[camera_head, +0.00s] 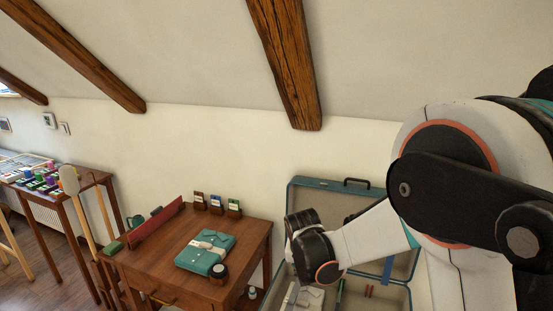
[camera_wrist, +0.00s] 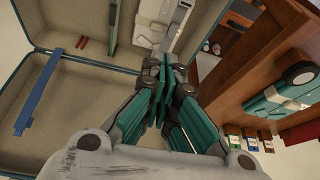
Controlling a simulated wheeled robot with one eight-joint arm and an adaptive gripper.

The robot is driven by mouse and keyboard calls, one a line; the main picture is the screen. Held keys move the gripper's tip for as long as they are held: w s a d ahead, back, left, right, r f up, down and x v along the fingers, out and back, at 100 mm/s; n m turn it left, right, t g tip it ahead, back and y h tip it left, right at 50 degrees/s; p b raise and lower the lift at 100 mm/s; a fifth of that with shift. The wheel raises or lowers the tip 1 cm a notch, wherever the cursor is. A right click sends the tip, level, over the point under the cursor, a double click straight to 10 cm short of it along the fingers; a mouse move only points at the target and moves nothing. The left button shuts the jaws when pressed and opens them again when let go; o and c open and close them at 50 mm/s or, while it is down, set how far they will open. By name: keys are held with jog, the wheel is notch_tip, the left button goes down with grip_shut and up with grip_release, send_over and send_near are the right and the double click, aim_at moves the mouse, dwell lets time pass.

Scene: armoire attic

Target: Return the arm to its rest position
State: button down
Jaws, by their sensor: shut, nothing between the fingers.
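My arm fills the right side of the head view, bent, with its wrist hanging in front of the open suitcase (camera_head: 330,184). My gripper (camera_wrist: 167,70) shows in the wrist view with its teal and dark fingers together and nothing between them. In the head view the fingers are hidden behind my wrist. The suitcase, teal outside and beige inside, also fills the left of the wrist view (camera_wrist: 70,110). My gripper is over the suitcase's edge beside the wooden desk (camera_head: 155,262).
A blue strip (camera_wrist: 38,95) lies in the suitcase. A sloped ceiling with wooden beams (camera_head: 287,60) is above. A second table stands at left.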

jog(key=s+d+r, duration=0.5)
jog(key=s+r, duration=0.1)
jog(key=r, duration=0.3)
jog(key=s+d+r+n+t, duration=0.1)
jog(key=s+d+r, duration=0.1)
jog(key=s, duration=0.5)
jog(key=s+d+r+n+t, duration=0.1)
jog(key=s+d+r, duration=0.2)
jog(key=s, duration=0.5)
jog(key=s+d+r+n, duration=0.1)
jog(key=s+d+r, duration=0.1)
jog(key=s, duration=0.5)
jog(key=shift+s+d+r+t+y, duration=0.2)
jog(key=shift+s+r+t+y, duration=0.15)
jog(key=shift+t+y, duration=0.05)
